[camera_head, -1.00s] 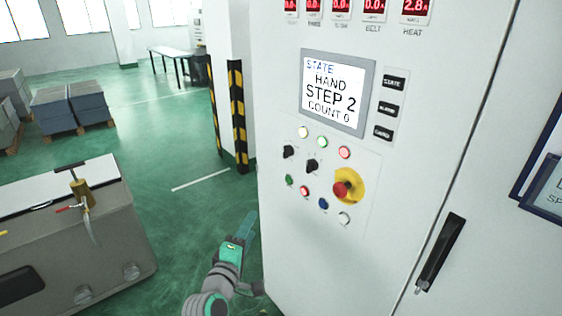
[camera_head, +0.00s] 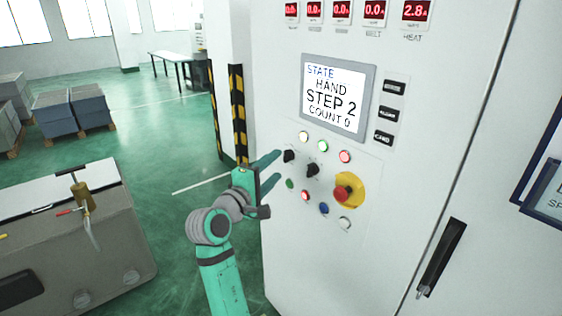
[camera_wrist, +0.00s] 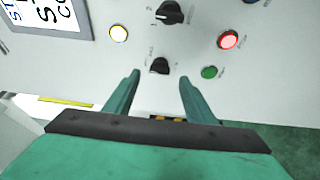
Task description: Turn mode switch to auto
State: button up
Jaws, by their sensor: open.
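Two black rotary switches sit on the white cabinet's panel: a left switch (camera_head: 289,156) and a right switch (camera_head: 312,170). Their labels are too small to read in the head view. My gripper (camera_head: 274,168) is open and empty beside the panel, its two green fingers pointing at the left switch. In the wrist view the left switch (camera_wrist: 159,66) shows ahead of and between the fingertips (camera_wrist: 160,76), apart from them. The right switch (camera_wrist: 170,13) lies farther up there. The screen (camera_head: 333,97) reads STATE HAND, STEP 2, COUNT 0.
A red emergency stop on a yellow plate (camera_head: 347,190) is right of the switches. Lit lamps (camera_head: 323,146) are above and several push buttons (camera_head: 305,195) below. A striped post (camera_head: 238,115) stands behind my gripper. A grey machine (camera_head: 75,245) is at left.

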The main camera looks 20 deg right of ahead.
aim_at(285, 158)
jog(key=x, duration=0.4)
jog(key=shift+w, duration=0.2)
jog(key=shift+w+d, duration=0.15)
jog(key=shift+d, duration=0.4)
jog(key=shift+a, duration=0.45)
jog(key=shift+c, duration=1.3)
jog(key=c, duration=0.8)
jog(key=shift+d, duration=0.15)
